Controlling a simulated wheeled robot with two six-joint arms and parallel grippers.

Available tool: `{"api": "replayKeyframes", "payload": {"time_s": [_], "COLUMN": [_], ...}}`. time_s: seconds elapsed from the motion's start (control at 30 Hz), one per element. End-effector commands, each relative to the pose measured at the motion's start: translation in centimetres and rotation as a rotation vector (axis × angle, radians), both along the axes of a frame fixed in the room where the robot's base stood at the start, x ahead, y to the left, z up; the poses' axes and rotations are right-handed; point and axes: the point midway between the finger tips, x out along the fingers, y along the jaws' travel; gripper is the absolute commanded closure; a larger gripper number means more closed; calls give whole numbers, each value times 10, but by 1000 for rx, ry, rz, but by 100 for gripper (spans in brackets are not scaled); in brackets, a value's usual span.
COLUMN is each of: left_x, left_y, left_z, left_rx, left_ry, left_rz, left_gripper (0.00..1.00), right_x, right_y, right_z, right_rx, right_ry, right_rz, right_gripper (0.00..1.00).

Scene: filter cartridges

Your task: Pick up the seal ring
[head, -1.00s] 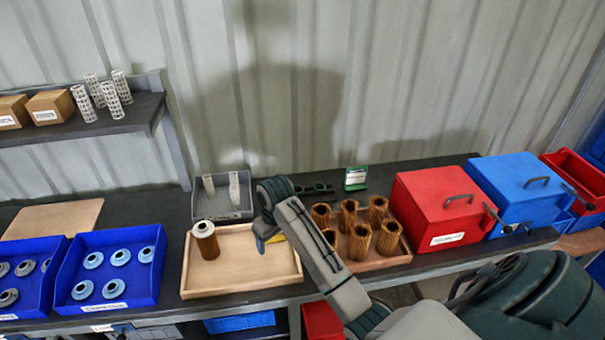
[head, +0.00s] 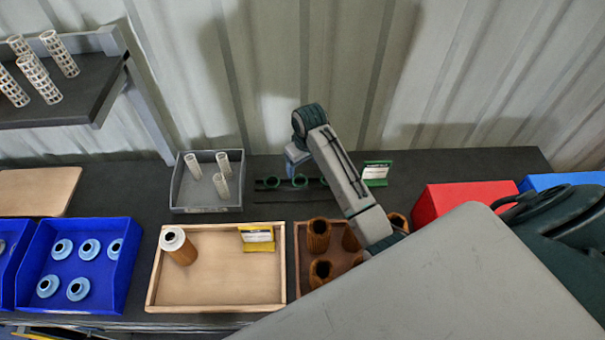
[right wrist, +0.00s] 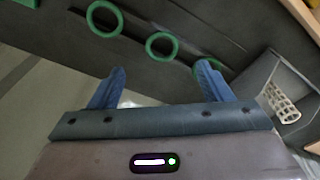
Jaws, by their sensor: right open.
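Several green seal rings stand in a dark holder on the bench near the wall; one ring (head: 272,177) shows at the left in the head view. The right wrist view shows three, with a middle ring (right wrist: 163,57) ahead of the jaws and another ring (right wrist: 92,12) at the upper left. The third is partly hidden behind a blue finger. My right gripper (head: 295,158) is above the holder, its fingers (right wrist: 160,78) spread with nothing between them. It is apart from the rings. My left gripper is not in view.
A grey bin (head: 208,208) with white mesh tubes is left of the holder. A green-edged sign (head: 376,172) stands to its right. In front are a wooden tray (head: 222,301) with a brown-and-white cartridge and a tray of brown pleated filters. A blue bin (head: 110,298) holds light-blue caps.

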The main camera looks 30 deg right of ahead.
Motion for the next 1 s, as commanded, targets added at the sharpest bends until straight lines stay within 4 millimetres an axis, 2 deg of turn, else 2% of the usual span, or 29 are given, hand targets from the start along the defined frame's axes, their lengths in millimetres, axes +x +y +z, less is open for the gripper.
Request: {"api": "replayKeyframes", "payload": {"time_s": [0.1,0.27,0.53,0.7,1.0], "left_x": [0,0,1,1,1], "left_y": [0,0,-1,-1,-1], "left_z": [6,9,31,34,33], "left_rx": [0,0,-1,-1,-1], "left_ry": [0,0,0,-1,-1], "left_rz": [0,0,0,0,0], "left_gripper": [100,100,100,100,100], "right_x": [2,4,8,11,12], "right_y": [1,1,3,3,3], "right_z": [-15,-25,-54,-72,-76], "right_rx": [1,0,1,0,0], "right_ry": [2,0,3,1,-2], "right_rz": [-1,-1,-1,0,0], "right_gripper": [28,28,28,28,30]}}
